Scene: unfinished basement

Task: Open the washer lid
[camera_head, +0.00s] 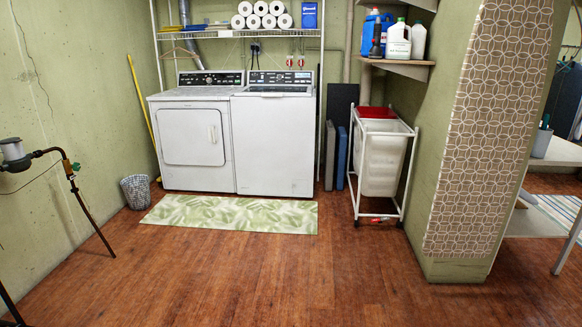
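The washer (272,145) is the white top-loading machine on the right of a pair against the far wall. Its lid (278,89) lies on the top face, in front of a dark control panel (280,77), and looks flat and closed. A white dryer (195,140) with a front door stands close against its left side. Neither of my grippers shows in the head view. The machines are some way off across the floor.
A green leaf-patterned mat (230,214) lies before the machines. A small bin (136,192) stands left, a white wheeled hamper (381,165) right. A wall section (470,180) juts out at right. A pipe (90,215) stands at left. The middle wooden floor (290,275) is clear.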

